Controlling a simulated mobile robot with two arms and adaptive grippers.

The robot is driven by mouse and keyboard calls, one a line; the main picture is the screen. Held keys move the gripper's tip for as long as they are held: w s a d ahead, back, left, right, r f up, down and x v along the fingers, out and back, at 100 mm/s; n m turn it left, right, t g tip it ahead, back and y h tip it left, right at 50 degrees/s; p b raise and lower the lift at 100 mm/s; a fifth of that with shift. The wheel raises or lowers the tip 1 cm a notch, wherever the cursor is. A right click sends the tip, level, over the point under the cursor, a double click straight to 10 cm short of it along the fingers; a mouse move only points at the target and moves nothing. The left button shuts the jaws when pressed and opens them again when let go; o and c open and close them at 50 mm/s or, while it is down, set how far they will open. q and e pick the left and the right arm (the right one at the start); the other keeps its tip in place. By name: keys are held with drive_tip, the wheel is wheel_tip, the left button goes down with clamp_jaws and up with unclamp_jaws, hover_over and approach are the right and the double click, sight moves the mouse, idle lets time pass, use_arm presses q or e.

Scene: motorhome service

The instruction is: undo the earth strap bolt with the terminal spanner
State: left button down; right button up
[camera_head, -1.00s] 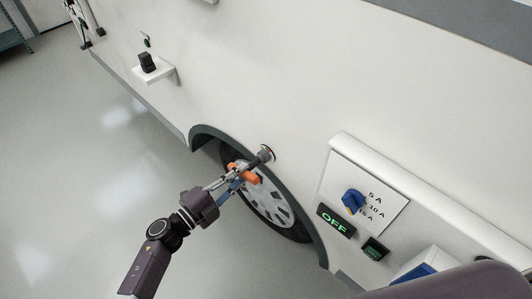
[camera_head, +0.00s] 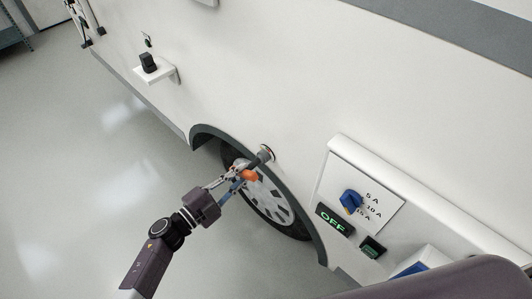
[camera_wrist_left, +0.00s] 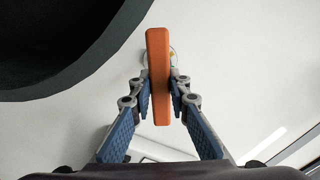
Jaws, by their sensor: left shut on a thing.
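The terminal spanner has an orange handle (camera_head: 250,175) and a dark grey head (camera_head: 262,156) at the motorhome's side wall, just above the wheel arch. My left gripper (camera_head: 239,174) is shut on the orange handle. In the left wrist view the handle (camera_wrist_left: 158,80) stands lengthwise between the blue-padded fingers. The earth strap bolt cannot be made out in the head view; the spanner head covers that spot. A small round pale fitting with a yellow patch (camera_wrist_left: 173,54) shows partly behind the handle in the left wrist view. My right gripper is not in view.
The wheel (camera_head: 270,200) and dark wheel arch (camera_head: 205,131) lie just below the spanner. To the right is a panel with a blue rotary knob (camera_head: 350,202) and a green OFF display (camera_head: 333,219). A small shelf (camera_head: 158,73) holds a black block (camera_head: 148,63). The floor at left is clear.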

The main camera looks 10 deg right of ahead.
use_arm(q)
drive_tip(key=shift+a+r, duration=0.1)
drive_tip(key=shift+a, duration=0.05)
drive_tip(key=shift+p+v, duration=0.35)
drive_tip(key=shift+v, duration=1.25)
drive_tip(key=shift+s, duration=0.1)
drive_tip(key=v, duration=0.3)
drive_tip(key=shift+s+a+p, duration=0.25)
drive_tip(key=shift+a+p, duration=0.1)
drive_tip(key=s+a+r+n+t+y, duration=0.2)
drive_tip(key=a+r+n+y, duration=0.3)
drive_tip(key=r, duration=0.6)
drive_tip(key=s+a+r+n+t+y, duration=0.3)
drive_tip(key=a+r+n+t+y, duration=0.2)
drive_tip(key=a+r+y, duration=0.4)
wheel_tip(320, 180, up, 3)
drive_tip(key=shift+a+f+n+y, duration=0.2)
drive_tip(key=shift+a+n+y, duration=0.1)
drive_tip(key=shift+a+n, duration=0.1)
